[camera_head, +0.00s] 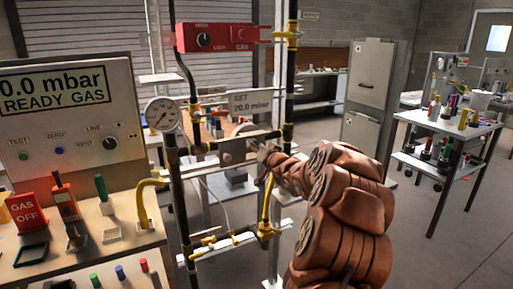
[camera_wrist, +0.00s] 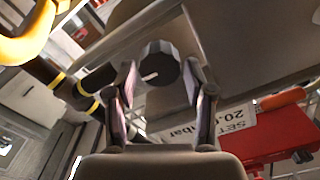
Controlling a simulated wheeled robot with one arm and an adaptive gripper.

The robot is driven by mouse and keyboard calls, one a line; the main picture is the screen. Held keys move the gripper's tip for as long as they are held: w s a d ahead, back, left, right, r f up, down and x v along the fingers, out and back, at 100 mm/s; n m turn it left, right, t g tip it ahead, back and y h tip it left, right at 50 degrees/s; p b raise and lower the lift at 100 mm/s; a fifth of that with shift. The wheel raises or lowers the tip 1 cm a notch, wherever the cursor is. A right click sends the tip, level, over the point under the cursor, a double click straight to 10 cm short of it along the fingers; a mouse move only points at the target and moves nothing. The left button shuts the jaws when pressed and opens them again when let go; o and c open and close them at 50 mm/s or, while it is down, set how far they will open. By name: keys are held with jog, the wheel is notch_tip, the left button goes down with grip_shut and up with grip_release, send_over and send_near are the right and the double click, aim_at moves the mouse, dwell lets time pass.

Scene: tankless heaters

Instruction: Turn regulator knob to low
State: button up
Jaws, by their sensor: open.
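The regulator knob (camera_wrist: 161,64) is dark and round with a white pointer line, in the wrist view at upper middle. It sits on a smooth grey body (camera_wrist: 235,55). My gripper (camera_wrist: 160,80) is open, with one finger on each side of the knob. I cannot tell whether the fingers touch it. In the head view my gripper (camera_head: 264,152) is at the pipe frame, below the "SET 20.0 mbar" sign (camera_head: 250,102), and the knob is hidden there. The sign also shows upside down in the wrist view (camera_wrist: 215,128).
A red box (camera_head: 235,37) with a black knob hangs above on the black pipes. A pressure gauge (camera_head: 163,114) and yellow pipes are left of my gripper. A test panel (camera_head: 62,125) stands at far left. A shelf table (camera_head: 450,125) stands right; floor there is clear.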

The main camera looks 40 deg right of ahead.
jog(key=c, duration=0.9)
jog(key=shift+o, duration=0.2)
jog(key=shift+f+n, duration=0.1)
jog(key=shift+n, duration=0.3)
jog(key=n+b, duration=0.2)
jog(key=shift+f+n, duration=0.1)
jog(key=shift+n, duration=0.3)
jog(key=n+b, duration=0.2)
jog(key=n, duration=0.2)
jog(key=shift+n+b, duration=0.3)
jog(key=shift+b, duration=0.05)
jog(key=n+b, duration=0.3)
jog(key=n, duration=0.2)
jog(key=shift+a+f, duration=0.1)
jog(key=shift+n+b, duration=0.9)
jog(key=shift+n, duration=0.6)
